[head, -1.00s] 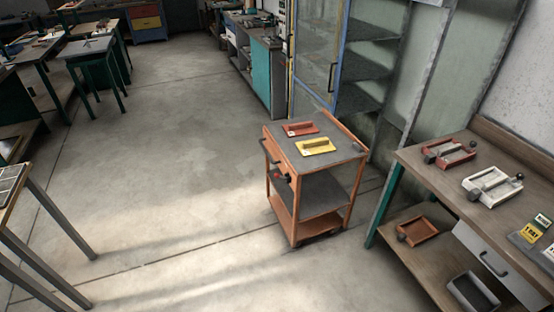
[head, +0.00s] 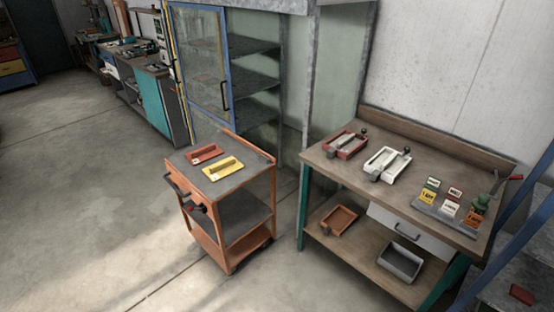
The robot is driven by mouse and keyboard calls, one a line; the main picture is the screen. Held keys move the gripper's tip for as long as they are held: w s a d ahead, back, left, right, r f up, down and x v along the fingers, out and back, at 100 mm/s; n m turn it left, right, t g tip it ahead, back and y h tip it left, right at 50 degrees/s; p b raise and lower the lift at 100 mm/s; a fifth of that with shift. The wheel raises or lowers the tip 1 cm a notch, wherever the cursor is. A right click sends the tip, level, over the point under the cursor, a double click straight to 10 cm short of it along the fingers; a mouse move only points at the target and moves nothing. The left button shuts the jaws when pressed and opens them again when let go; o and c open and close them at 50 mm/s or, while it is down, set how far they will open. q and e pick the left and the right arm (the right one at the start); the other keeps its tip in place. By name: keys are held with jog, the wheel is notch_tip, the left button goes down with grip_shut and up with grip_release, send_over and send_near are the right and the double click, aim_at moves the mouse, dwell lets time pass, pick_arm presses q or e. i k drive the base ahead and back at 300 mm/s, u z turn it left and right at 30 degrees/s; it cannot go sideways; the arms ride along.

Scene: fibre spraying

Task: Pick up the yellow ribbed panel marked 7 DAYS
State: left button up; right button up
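A small yellow panel (head: 428,198) with dark marking stands at the left of a group of small coloured panels on the wooden workbench at the right. Its lettering and any ribs are too small to make out. A white panel (head: 449,209) and an orange panel (head: 474,219) stand to its right on the same grey base (head: 440,217). Neither of my grippers is in view.
The workbench (head: 335,168) also holds a red tray mould (head: 346,143) and a white one (head: 387,162). Blue steps (head: 530,258) are at the right. Floor at lower left is clear.

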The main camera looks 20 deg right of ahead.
aim_at(217, 171)
jog(key=z, duration=0.85)
jog(key=i, duration=1.45)
jog(key=u, duration=0.7)
jog(key=i, duration=0.6)
jog(key=u, duration=0.7)
